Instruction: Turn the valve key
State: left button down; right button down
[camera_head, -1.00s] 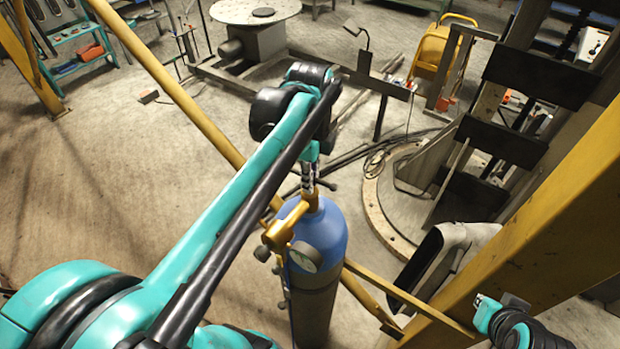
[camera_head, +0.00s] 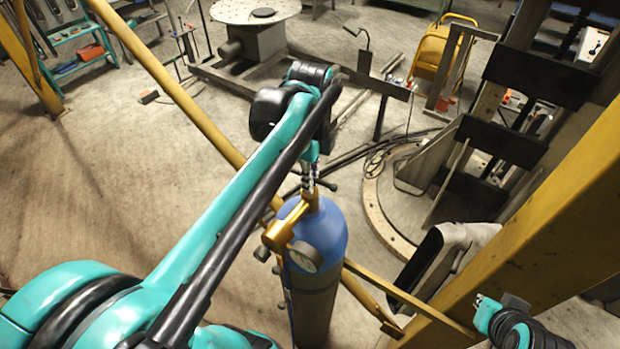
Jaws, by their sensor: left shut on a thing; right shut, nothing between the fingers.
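A blue gas cylinder (camera_head: 326,236) with a darker lower body stands upright in the middle of the head view. A brass valve and regulator (camera_head: 282,233) with a round gauge (camera_head: 306,257) sits on its top. My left arm reaches in from the left, and my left gripper (camera_head: 309,190) points down onto the top of the valve. It is shut on the valve key, which is too small and too covered to make out clearly. My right gripper (camera_head: 482,300) is at the lower right, shut and empty, apart from the cylinder.
Yellow beams run beside the cylinder, with a thick yellow post (camera_head: 560,215) at the right. A round base plate (camera_head: 385,210) with a column stands behind. A yellow cart (camera_head: 436,62) and a round table (camera_head: 255,10) are further back. The floor at left is mostly clear.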

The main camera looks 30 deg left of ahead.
dwell(0.6)
pick_arm(q)
jog(key=c, duration=1.6)
grip_release()
jog(key=shift+o, duration=0.2)
notch_tip(320, 180, up, 12)
jog(key=shift+o, duration=0.3)
